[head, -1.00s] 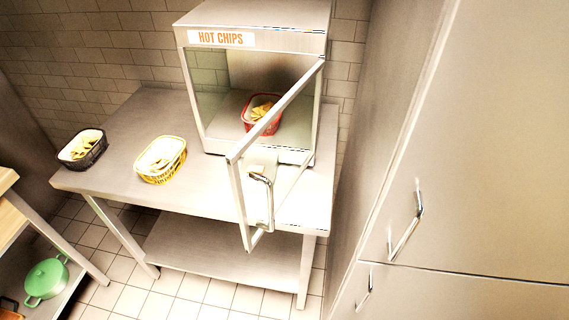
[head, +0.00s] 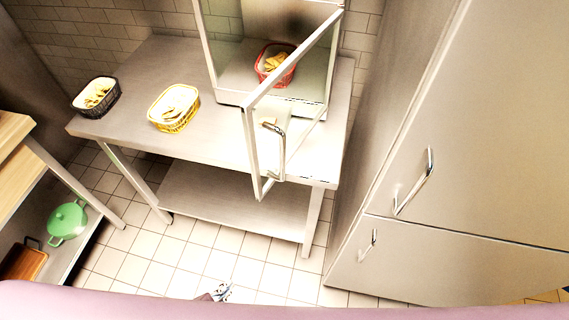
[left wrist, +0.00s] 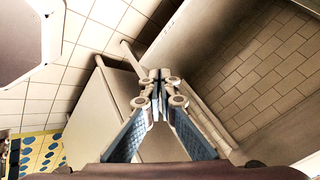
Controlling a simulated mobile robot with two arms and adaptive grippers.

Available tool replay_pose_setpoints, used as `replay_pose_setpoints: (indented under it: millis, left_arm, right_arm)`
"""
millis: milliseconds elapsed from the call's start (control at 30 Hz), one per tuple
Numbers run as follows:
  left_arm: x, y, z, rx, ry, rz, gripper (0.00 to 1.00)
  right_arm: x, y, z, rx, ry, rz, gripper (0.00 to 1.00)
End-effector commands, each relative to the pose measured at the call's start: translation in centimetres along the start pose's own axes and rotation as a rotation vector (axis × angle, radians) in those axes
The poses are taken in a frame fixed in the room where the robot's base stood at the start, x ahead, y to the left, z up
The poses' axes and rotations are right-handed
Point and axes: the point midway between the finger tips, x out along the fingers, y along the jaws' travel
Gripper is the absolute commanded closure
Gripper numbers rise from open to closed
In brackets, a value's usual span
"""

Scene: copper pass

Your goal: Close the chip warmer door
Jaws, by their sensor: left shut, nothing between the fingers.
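The chip warmer (head: 222,60) stands on a steel table, its top and sign cut off by the head view's upper edge. Its framed glass door (head: 250,150) is open, hinged at the warmer's right side and swung out past the table's front edge. A curved metal handle (head: 278,150) is on the door. A red basket of chips (head: 270,70) sits inside the warmer. My left gripper (head: 220,292) shows small at the bottom of the head view, below and apart from the door. In the left wrist view its fingers (left wrist: 160,78) are together and empty. My right gripper is not in view.
On the steel table (head: 130,70) are a yellow basket (head: 173,121) and a black basket (head: 98,108) of chips. Tall steel cabinets (head: 480,130) with handles stand at right. A shelf at left holds a green pot (head: 68,220). Tiled floor (head: 190,245) is clear before the table.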

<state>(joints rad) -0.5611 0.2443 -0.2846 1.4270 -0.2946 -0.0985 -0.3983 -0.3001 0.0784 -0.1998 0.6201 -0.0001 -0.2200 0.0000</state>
Motion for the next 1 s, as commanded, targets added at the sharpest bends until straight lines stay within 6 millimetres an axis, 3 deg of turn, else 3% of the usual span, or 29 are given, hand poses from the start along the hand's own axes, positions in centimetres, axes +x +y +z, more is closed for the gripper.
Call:
replay_pose_setpoints:
  millis: [33, 167, 267, 400, 500, 600, 733, 833, 1000]
  left_arm:
    - [-1.5, -1.7, -3.0, 0.08, 0.063, -0.033, 1.0]
    - [-5.7, -5.5, -10.5, 0.281, 0.213, -0.131, 1.0]
    - [-9.9, -8.0, -16.4, 0.427, 0.323, -0.218, 1.0]
    - [-17.0, -11.3, -24.3, 0.613, 0.464, -0.361, 1.0]
    - [-22.3, -13.3, -29.0, 0.719, 0.546, -0.465, 1.0]
    - [-26.9, -14.9, -32.4, 0.795, 0.604, -0.556, 1.0]
    - [-30.6, -16.2, -34.9, 0.85, 0.645, -0.632, 1.0]
    - [-31.7, -16.7, -35.7, 0.867, 0.656, -0.658, 1.0]
    - [-31.4, -17.0, -36.4, 0.869, 0.66, -0.666, 1.0]
  right_arm:
    - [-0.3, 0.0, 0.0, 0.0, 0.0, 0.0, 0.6]
    - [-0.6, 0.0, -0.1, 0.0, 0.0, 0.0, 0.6]
    - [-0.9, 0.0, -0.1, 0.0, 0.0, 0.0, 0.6]
    - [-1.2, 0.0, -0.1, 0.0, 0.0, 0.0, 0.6]
    - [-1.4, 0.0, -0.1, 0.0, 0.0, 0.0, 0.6]
    - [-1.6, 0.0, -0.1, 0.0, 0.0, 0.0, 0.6]
    - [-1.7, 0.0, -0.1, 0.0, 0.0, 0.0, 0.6]
    - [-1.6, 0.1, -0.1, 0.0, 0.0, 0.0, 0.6]
    - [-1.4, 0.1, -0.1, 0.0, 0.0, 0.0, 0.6]
